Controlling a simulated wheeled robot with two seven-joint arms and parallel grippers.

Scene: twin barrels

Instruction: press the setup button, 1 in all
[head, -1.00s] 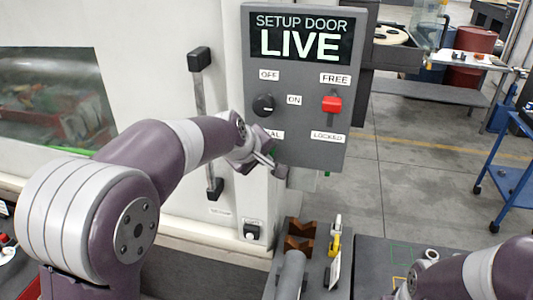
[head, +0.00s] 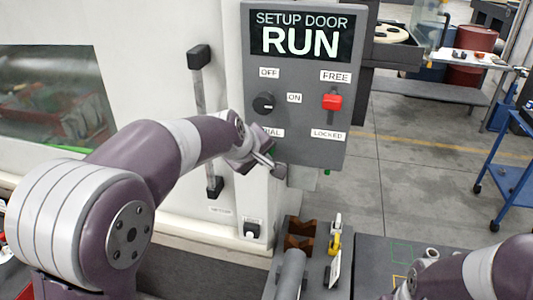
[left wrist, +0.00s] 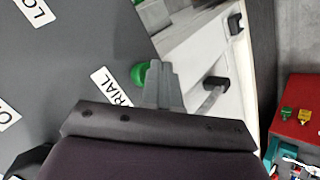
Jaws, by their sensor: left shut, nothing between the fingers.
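A grey control panel (head: 293,150) has a screen (head: 301,36) reading "SETUP DOOR RUN". A green button (left wrist: 138,73) sits beside the TRIAL label (left wrist: 112,87) in the left wrist view; in the head view my gripper mostly hides it. My left gripper (head: 268,163) is shut and empty at the panel's lower left. In the left wrist view its fingertips (left wrist: 157,68) overlap the green button's edge; I cannot tell whether they touch it. My right arm shows at the lower right, but its gripper is outside the view.
The panel also has a black knob (head: 264,103) and a red switch (head: 332,102) between the FREE and LOCKED labels. A door handle (head: 200,120) stands on the white machine left of the panel. Brown blocks (head: 300,236) lie below. A blue cart (head: 510,180) stands right.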

